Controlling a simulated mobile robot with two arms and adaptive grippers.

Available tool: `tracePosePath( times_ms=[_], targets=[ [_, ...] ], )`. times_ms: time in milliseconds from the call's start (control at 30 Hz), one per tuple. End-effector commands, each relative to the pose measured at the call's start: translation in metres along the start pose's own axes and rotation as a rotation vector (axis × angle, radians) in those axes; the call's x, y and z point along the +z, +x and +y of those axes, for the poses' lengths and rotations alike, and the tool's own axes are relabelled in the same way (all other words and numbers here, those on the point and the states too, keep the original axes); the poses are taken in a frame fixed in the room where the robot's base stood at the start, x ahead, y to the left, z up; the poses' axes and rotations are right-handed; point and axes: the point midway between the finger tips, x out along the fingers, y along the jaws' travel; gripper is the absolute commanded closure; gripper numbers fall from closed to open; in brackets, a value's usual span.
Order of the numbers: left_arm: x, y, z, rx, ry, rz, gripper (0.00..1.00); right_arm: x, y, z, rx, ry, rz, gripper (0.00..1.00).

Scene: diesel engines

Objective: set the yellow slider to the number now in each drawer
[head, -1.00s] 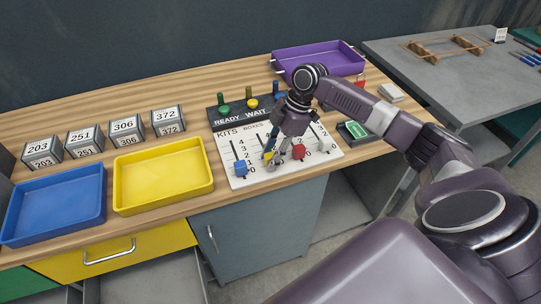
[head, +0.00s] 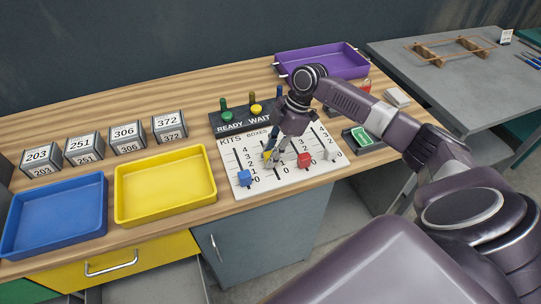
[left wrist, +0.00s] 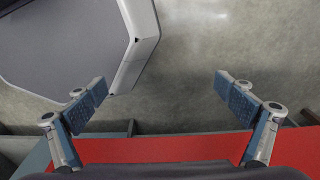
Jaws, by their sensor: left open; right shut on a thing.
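The white slider board (head: 233,158) lies on the bench with numbered scales. Its yellow slider (head: 268,156) is partly hidden by my right gripper (head: 272,158), which is shut on it. The blue slider (head: 244,178) sits low near 0, and the red slider (head: 304,160) is to the right of the yellow one. A pale slider (head: 330,155) is at the far right. A yellow drawer front (head: 150,255) shows below the bench top, closed. In the left wrist view my left gripper (left wrist: 160,90) is open and empty above the floor.
A yellow tray (head: 165,213) and a blue tray (head: 55,247) lie left of the board. Several numbered blocks (head: 84,147) stand behind them. A purple tray (head: 322,74) is at the back right. The READY/WAIT panel (head: 232,128) stands behind the board.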

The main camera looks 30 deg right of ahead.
Motion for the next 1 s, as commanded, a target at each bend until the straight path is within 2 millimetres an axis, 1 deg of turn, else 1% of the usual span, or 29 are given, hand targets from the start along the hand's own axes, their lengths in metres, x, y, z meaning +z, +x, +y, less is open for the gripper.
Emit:
tracePosePath(
  times_ms=[33,67,133,200,300,400,567,667,733,867,1000],
  targets=[
    [-0.002,0.001,-0.001,-0.001,0.000,0.003,0.03,0.001,0.004,-0.005,-0.014,0.001,-0.002,1.00],
    [-0.002,0.001,-0.001,-0.001,0.000,0.003,0.03,0.001,0.004,-0.005,-0.015,0.001,-0.002,0.77],
    [0.002,0.001,0.000,0.000,0.000,-0.003,0.03,0.001,0.004,-0.005,-0.015,0.001,-0.002,0.69],
    [0.012,0.000,0.002,0.002,0.000,-0.015,0.03,0.001,0.004,-0.004,-0.014,0.001,-0.002,0.62],
    [0.027,-0.001,0.004,0.004,-0.001,-0.036,0.03,0.001,0.004,-0.004,-0.013,0.001,-0.002,0.62],
    [0.032,-0.001,0.004,0.005,-0.001,-0.044,0.03,0.001,0.004,-0.004,-0.012,0.001,-0.003,0.62],
    [0.026,0.000,0.003,0.004,0.000,-0.036,0.03,0.001,0.004,-0.004,-0.012,0.001,-0.003,0.62],
    [0.012,0.000,-0.002,-0.002,0.001,-0.015,0.03,0.001,0.003,-0.004,-0.012,0.001,-0.003,0.62],
    [0.012,0.000,-0.002,-0.002,0.001,-0.014,0.03,0.001,0.000,-0.004,-0.011,0.001,-0.003,0.62],
    [0.014,0.000,-0.001,0.000,0.001,-0.018,0.03,0.001,-0.017,-0.002,-0.008,0.000,-0.004,0.62],
    [0.015,0.000,0.001,0.001,0.001,-0.019,0.03,0.002,-0.046,-0.002,-0.008,0.001,-0.004,0.62]
  ],
)
